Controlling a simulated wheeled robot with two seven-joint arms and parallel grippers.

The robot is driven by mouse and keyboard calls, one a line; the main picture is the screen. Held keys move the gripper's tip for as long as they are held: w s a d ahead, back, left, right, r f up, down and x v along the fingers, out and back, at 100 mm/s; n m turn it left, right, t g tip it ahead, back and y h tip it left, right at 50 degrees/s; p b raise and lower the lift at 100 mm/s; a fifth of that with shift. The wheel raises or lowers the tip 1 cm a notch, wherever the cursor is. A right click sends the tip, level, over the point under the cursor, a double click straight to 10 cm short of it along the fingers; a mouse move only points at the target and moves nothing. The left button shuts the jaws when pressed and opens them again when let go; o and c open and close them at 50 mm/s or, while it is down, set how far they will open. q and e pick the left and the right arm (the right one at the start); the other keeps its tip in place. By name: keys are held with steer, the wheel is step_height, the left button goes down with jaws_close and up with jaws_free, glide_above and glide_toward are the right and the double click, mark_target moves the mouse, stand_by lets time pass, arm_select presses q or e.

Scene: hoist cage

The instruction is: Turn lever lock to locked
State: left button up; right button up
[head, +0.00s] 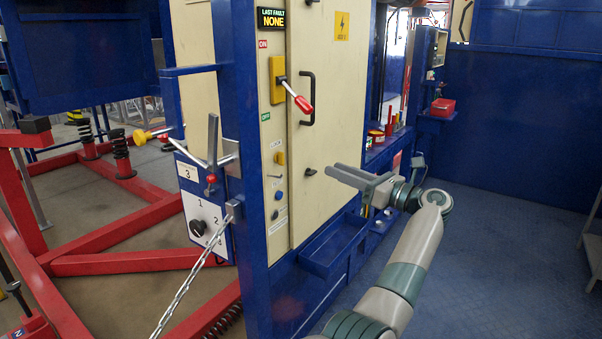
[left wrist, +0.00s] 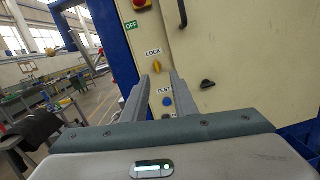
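The lever lock is a small yellow knob (head: 280,158) on the cream cabinet's narrow front strip. In the left wrist view the yellow knob (left wrist: 157,68) sits under a LOCK label, just beyond my fingertips. Its exact turn position is too small to tell. Above it, the red-tipped lever (head: 299,101) juts from a yellow plate between the ON and OFF labels. My left gripper (head: 343,178) is to the right of the knob in the head view, apart from it. Its fingers (left wrist: 160,78) stand open and empty, with a gap between them. My right gripper is not in view.
A blue button (left wrist: 167,102) under a TEST label is below the knob. A black door handle (head: 309,98) and a black latch (left wrist: 207,84) are on the cabinet door. A blue post (head: 247,150) with a chain (head: 192,282) stands left of the panel. Blue floor lies open at right.

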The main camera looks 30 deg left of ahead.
mark_target(280, 158)
arm_select(q)
steer(key=shift+s+d+r+n+g+h, duration=0.35)
steer(key=shift+r+n+g+h, duration=0.2)
steer(key=shift+n, duration=0.45)
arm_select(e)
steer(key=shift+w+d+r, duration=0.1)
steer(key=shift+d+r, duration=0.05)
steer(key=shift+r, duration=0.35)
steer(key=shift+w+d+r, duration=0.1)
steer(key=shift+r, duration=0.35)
arm_select(q)
steer(key=shift+a, duration=0.15)
steer(key=a, duration=0.5)
steer(key=w+a, duration=0.1)
steer(key=a, duration=1.1)
steer(key=shift+w+p, duration=0.2)
steer(key=shift+p, duration=0.1)
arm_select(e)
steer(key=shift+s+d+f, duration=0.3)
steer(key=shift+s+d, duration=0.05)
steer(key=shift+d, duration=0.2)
arm_select(q)
jaws_close()
